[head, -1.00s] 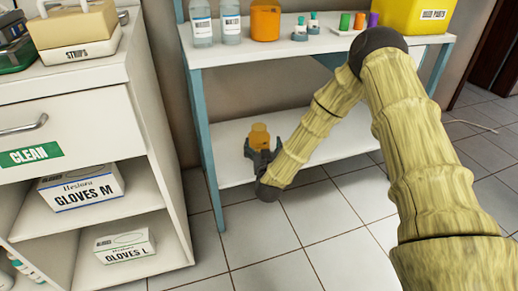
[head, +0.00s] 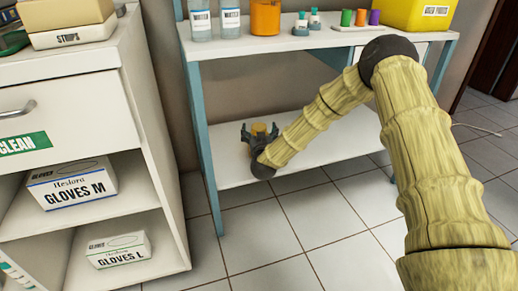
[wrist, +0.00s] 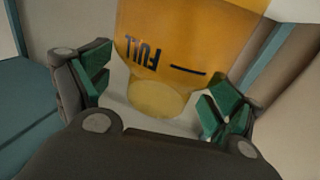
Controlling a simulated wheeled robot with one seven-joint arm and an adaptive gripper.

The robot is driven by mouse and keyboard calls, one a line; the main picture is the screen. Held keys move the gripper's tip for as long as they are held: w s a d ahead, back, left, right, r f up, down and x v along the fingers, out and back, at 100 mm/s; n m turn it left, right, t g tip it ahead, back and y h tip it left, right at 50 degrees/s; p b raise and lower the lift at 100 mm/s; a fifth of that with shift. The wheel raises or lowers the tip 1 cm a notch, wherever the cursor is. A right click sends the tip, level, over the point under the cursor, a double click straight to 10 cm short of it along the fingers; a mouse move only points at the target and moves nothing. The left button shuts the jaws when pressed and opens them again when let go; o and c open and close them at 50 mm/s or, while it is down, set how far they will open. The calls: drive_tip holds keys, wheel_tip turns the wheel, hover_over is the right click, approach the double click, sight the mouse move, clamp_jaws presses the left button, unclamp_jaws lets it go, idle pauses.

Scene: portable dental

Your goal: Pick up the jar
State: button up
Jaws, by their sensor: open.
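The jar (head: 259,128) stands on the lower shelf of the blue-legged table, mostly hidden behind my gripper in the head view. In the wrist view it is a clear amber jar (wrist: 185,28) with dark "FULL" lettering upside down and a short mark line. A narrower, pale yellow round part (wrist: 158,98) shows at its end, between my fingers. My gripper (head: 260,131) is open, with one finger on each side of the jar. In the wrist view the green finger pads (wrist: 158,92) stand apart, with gaps beside the yellow part; I see no clear contact.
The lower shelf (head: 325,140) is bare to the right of the jar. The blue table leg (head: 206,150) stands close on the left. The tabletop above holds bottles, an orange container (head: 265,17) and a yellow bin. A white cabinet (head: 160,130) stands further left.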

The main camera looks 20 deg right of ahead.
drive_tip(key=shift+w, duration=0.2)
drive_tip(key=c, duration=1.3)
drive_tip(key=shift+s, duration=0.1)
